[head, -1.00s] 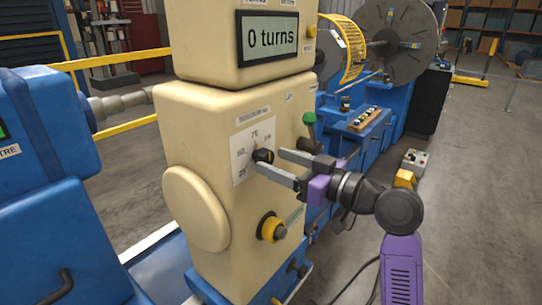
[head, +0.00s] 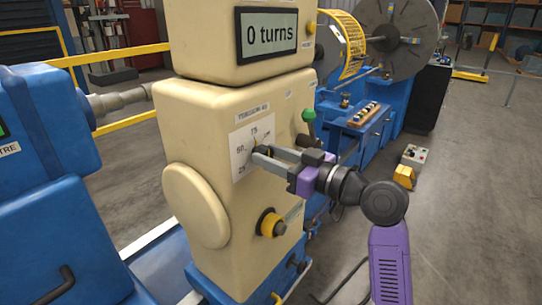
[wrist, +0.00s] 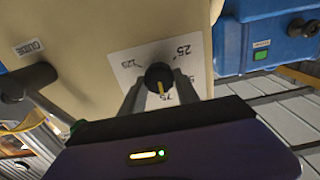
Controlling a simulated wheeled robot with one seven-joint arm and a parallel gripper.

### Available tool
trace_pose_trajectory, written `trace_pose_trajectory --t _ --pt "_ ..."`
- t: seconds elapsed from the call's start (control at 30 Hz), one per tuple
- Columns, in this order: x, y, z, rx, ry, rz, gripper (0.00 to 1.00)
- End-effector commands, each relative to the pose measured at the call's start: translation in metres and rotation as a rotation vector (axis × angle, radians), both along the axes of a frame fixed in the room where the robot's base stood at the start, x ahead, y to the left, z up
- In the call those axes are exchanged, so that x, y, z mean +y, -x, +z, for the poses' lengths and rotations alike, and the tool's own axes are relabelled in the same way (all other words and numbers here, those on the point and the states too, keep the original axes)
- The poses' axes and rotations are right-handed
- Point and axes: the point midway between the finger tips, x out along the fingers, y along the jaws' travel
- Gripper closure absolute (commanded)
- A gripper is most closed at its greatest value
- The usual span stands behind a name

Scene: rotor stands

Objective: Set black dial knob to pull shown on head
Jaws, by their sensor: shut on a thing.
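The black dial knob (wrist: 159,77) sits on a white scale plate (head: 240,160) on the front of the cream machine head (head: 200,115). In the head view my gripper (head: 263,155) reaches in from the right with its fingers at the knob, hiding most of it. In the wrist view the two fingers are closed on either side of the knob, and its yellow pointer line shows between them. The display (head: 267,34) above reads "0 turns".
A green-topped lever (head: 309,118) stands just right of the dial. A round cream cover (head: 195,206) bulges at the left. Blue machinery (head: 55,200) stands further left; open floor lies to the right.

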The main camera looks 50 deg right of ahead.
Motion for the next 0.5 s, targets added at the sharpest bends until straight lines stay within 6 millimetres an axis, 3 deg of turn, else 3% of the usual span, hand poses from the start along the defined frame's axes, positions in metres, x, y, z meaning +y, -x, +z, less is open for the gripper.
trace_pose_trajectory --t 0.27,0.5 --pt "0.0001 0.0 0.0019 0.004 -0.1 0.002 1.0" --pt "-0.0009 -0.0002 0.0029 0.011 -0.293 0.001 1.0"
